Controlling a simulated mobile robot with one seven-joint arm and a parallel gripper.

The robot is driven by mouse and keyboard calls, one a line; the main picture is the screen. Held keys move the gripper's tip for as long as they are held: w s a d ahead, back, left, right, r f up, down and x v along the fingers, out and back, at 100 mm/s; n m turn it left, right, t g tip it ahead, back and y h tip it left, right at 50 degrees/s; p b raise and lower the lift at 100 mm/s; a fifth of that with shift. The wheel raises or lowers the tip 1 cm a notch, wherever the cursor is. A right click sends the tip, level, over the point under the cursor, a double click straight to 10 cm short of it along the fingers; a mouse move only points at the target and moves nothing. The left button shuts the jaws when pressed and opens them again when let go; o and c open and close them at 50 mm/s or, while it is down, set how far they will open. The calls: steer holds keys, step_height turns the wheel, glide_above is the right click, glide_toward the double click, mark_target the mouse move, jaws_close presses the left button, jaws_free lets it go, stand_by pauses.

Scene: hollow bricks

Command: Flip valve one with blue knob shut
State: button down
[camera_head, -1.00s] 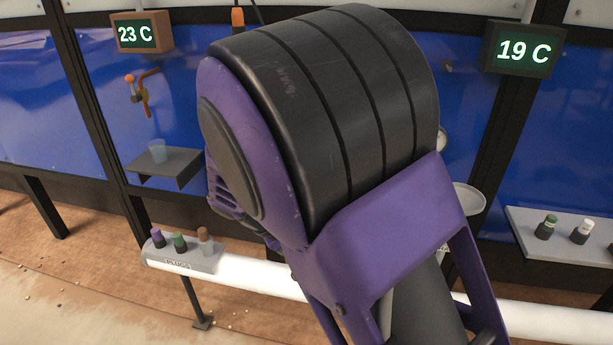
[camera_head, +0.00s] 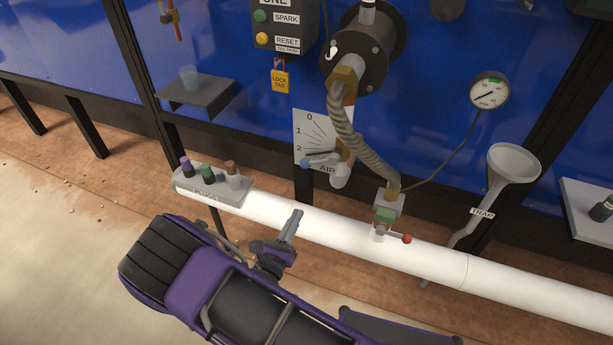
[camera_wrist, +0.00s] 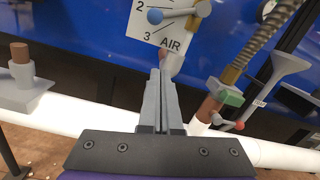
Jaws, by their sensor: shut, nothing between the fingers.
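The blue knob (camera_head: 305,164) is at the left end of a small lever on the air valve (camera_head: 343,158), low on the blue wall. The lever lies over a white scale plate (camera_head: 308,128) marked AIR. In the wrist view the blue knob (camera_wrist: 155,16) is at the top, beside the plate's 2 and 3. My gripper (camera_head: 295,214) is shut and empty, below the knob and apart from it, over the white pipe in the picture. In the wrist view my gripper (camera_wrist: 160,72) points up toward the plate, its fingers together.
A ribbed hose (camera_head: 347,125) runs down to a red-knobbed valve (camera_head: 388,231) on the white pipe (camera_head: 330,232). A plug rack (camera_head: 205,190) is at left, a funnel (camera_head: 510,165) at right. A lock tag (camera_head: 281,80) hangs above the plate.

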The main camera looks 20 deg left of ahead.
mark_target(319, 162)
steer(key=shift+s+a+f+n+y, duration=0.15)
steer(key=shift+a+f+n+y, duration=0.15)
steer(key=shift+f+n+y, duration=0.2)
steer(key=w+r, duration=0.4)
steer(key=w, duration=0.6)
steer(key=shift+w+a+r, duration=0.2)
steer(key=shift+w+r, duration=0.15)
steer(key=shift+a+r+m, duration=0.2)
steer(key=shift+m, duration=0.2)
